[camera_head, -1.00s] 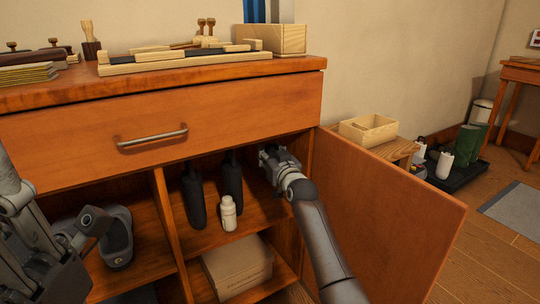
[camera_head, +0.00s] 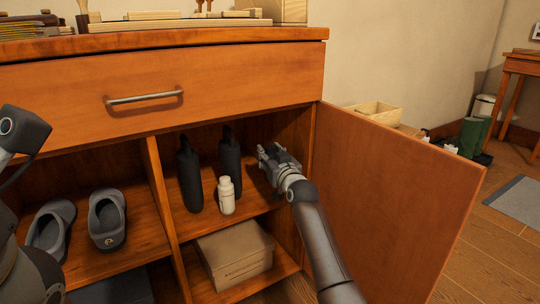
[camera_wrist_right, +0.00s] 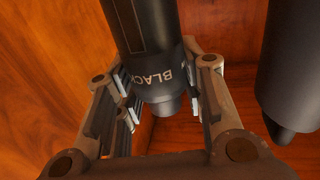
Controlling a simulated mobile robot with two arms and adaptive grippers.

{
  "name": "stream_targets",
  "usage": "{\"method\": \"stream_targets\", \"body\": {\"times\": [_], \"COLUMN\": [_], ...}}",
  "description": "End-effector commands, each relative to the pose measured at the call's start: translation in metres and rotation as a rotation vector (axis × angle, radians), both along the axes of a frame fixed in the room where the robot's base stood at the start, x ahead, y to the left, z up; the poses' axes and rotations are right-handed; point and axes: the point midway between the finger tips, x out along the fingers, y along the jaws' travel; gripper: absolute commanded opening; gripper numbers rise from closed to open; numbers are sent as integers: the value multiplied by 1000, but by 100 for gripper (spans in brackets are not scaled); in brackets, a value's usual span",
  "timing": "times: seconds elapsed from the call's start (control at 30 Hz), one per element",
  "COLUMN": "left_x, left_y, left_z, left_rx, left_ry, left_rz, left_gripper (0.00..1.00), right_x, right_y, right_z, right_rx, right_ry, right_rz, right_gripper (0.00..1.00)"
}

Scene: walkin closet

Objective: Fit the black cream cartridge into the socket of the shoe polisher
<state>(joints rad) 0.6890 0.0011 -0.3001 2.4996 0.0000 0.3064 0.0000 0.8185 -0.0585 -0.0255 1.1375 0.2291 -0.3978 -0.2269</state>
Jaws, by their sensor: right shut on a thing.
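In the right wrist view, the black cream cartridge (camera_wrist_right: 150,50) is a dark cylinder lettered BLACK with a narrower end. It stands between the fingers of my right gripper (camera_wrist_right: 160,92), which is shut on it. In the head view, my right gripper (camera_head: 268,158) is inside the open cabinet compartment, right of two tall dark bottle-like items. I cannot make out the held cartridge there. My left gripper is out of view; only parts of my left arm show at the left edge. I see no shoe polisher or socket.
Two dark upright items (camera_head: 190,180) (camera_head: 230,163) and a white bottle (camera_head: 226,196) stand on the shelf left of my right gripper. A cardboard box (camera_head: 235,255) sits below. The open door (camera_head: 390,210) borders my right arm. Grey shoes (camera_head: 107,219) are left of the divider.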

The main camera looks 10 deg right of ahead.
Motion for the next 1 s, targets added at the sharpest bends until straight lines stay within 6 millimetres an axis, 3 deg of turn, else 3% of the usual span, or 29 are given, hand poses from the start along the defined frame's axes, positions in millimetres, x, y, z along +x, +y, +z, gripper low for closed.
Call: {"method": "stream_targets", "body": {"times": [0.43,0.97,1.0], "left_x": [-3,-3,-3], "left_y": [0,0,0], "left_z": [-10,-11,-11], "left_rx": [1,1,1], "left_ry": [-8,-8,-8], "left_rz": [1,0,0], "left_gripper": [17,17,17], "right_x": [0,0,0], "right_y": [0,0,0], "right_z": [-34,-40,-40], "right_rx": [0,0,0], "right_ry": [0,-1,-1], "right_rz": [0,0,0], "right_gripper": [10,10,41]}}
